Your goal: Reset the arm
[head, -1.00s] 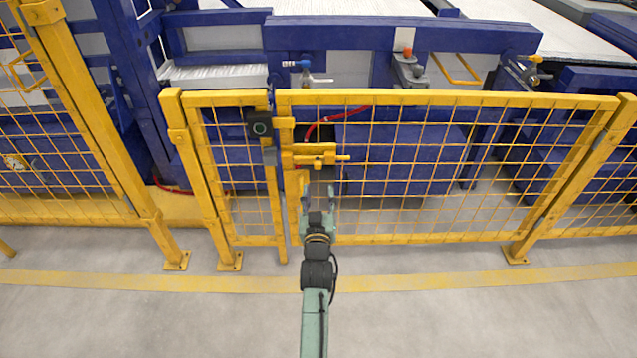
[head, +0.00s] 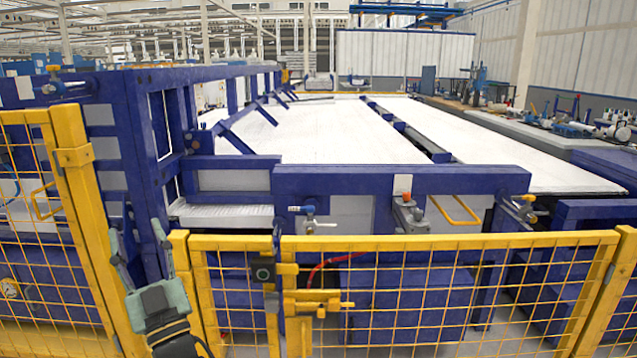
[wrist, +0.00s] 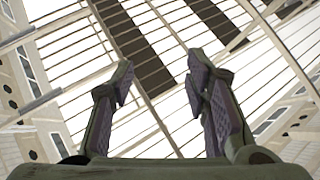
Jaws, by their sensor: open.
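My gripper (head: 138,250) is raised at the lower left of the head view, with its fingers pointing up. The fingers are spread apart and nothing is between them. In the wrist view my gripper (wrist: 160,85) is also open and empty, facing the roof beams and bright ceiling panels. In the head view it is in front of the yellow fence, just left of the gate. I cannot tell how far it stands from the fence post.
A yellow mesh fence with a gate (head: 450,242) runs across the front. A latch (head: 318,303) and a black switch box (head: 263,270) sit at the gate's left side. Behind it stands a large blue machine frame (head: 400,182) with white beds (head: 330,130).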

